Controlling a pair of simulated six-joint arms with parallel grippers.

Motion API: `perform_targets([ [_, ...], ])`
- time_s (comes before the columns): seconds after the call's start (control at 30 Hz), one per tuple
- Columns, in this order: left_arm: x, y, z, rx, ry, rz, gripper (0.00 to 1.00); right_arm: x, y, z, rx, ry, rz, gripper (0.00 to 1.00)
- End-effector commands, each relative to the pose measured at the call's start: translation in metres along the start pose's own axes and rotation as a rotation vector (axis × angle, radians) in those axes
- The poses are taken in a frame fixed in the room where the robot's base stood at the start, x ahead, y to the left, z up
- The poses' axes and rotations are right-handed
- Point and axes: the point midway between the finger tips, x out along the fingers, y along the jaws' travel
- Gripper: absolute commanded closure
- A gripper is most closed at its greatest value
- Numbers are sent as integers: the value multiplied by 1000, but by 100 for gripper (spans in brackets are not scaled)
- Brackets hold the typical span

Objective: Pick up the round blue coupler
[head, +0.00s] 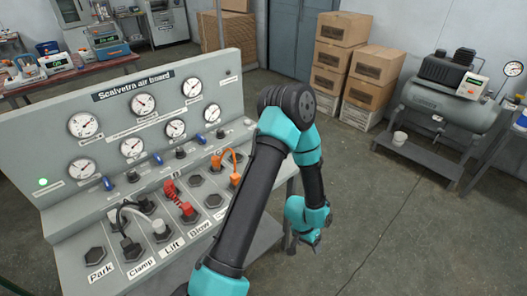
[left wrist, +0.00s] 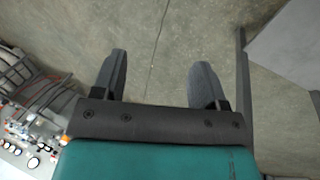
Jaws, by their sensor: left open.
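I cannot make out a round blue coupler in either view. The air board (head: 75,205) carries hoses with black, white, red (head: 180,200) and orange (head: 225,160) couplers on its sloped deck. My left gripper (head: 311,238) hangs to the right of the board, over the floor. In the left wrist view its two fingers (left wrist: 161,64) are apart, with only floor between them. My arm hides part of the board's right end. My right gripper does not show.
Labels such as Park, Clamp and Lift mark sockets along the board's front. Cardboard boxes (head: 340,60) stand at the back. A compressor (head: 450,95) on a stand is at the right. A red-edged bench (head: 75,70) is behind the board.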

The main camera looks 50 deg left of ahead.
Motion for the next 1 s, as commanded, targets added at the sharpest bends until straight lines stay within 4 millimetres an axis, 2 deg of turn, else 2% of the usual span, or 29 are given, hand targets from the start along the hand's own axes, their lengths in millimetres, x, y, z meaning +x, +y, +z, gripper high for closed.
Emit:
perform_targets([
  [0.03, -12, -13, -30, 24, 16, -9, 33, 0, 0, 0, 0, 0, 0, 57],
  [0.17, -52, -48, -94, 106, 19, -41, 33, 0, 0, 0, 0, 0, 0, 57],
  [0.2, -69, -60, -112, 129, 18, -54, 33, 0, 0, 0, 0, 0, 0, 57],
  [0.27, -96, -79, -136, 161, 14, -77, 33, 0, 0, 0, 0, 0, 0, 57],
  [0.3, -116, -92, -150, 180, 11, -94, 33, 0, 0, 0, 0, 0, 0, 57],
  [0.4, -168, -125, -178, 217, -1, -138, 33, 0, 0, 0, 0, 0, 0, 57],
  [0.47, -201, -146, -190, 231, -11, -167, 33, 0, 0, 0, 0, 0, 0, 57],
  [0.57, -263, -184, -201, 240, -31, -219, 33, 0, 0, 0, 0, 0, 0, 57],
  [0.6, -290, -199, -203, 240, -40, -242, 33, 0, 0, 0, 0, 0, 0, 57],
  [0.7, -349, -232, -199, 230, -68, -289, 33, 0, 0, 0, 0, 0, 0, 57],
  [0.73, -362, -239, -197, 227, -76, -300, 33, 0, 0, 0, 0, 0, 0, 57],
  [0.83, -396, -256, -190, 216, -94, -325, 33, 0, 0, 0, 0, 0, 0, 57],
  [0.9, -408, -261, -187, 213, -102, -333, 33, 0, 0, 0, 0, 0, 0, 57],
  [1.0, -412, -262, -185, 212, -108, -335, 33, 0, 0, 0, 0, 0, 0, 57],
])
